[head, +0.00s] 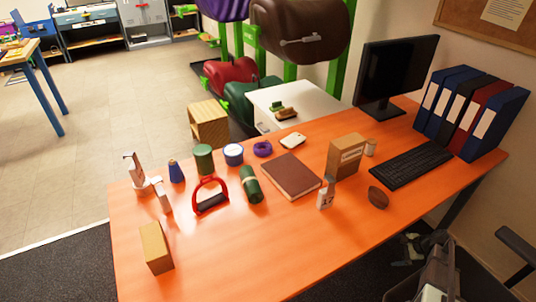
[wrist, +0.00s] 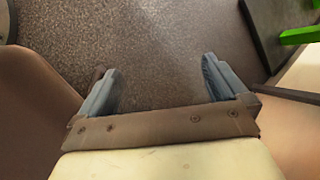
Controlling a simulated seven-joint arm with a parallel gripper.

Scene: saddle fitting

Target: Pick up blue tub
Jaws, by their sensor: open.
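The blue tub (head: 233,155), a short round tub with a white top and blue side, stands upright on the orange table toward its back edge. It sits between a green cylinder and a purple ring and does not show in the wrist view. My gripper (wrist: 160,82) is open, with two grey-blue fingers spread wide and nothing between them. In the wrist view it faces dark speckled floor, away from the tabletop items. In the head view, parts at the lower right beside the table may be my arm; the fingers cannot be made out there.
Close to the tub are a green can (head: 203,158), a purple ring (head: 263,149), a green roll (head: 250,185) and a red stirrup (head: 210,196). The table's front middle is clear.

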